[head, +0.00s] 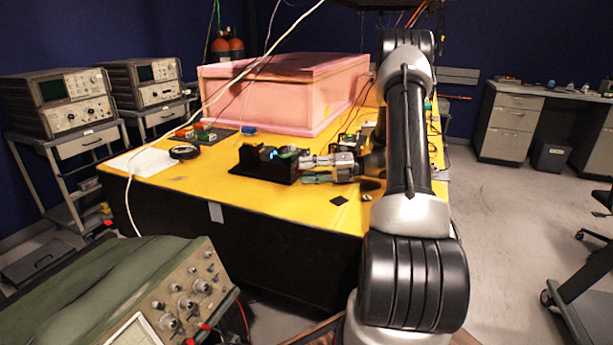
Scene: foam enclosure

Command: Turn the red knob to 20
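A low black device (262,166) sits near the front edge of the yellow table. It has a small blue-lit spot and an upright part at its left. I cannot make out a red knob or any numbers on it from here. My gripper (303,168) reaches in from the right, at the device's right end. Its two fingers are apart, one behind the other, with a dark gap between them. Whether the fingertips touch the device is too small to tell.
A pink foam box (283,92) stands behind the device on the yellow table (190,190). A black round object (184,152) and white paper (140,161) lie to the left. A pale cable crosses the left side. An instrument (180,300) stands in the foreground.

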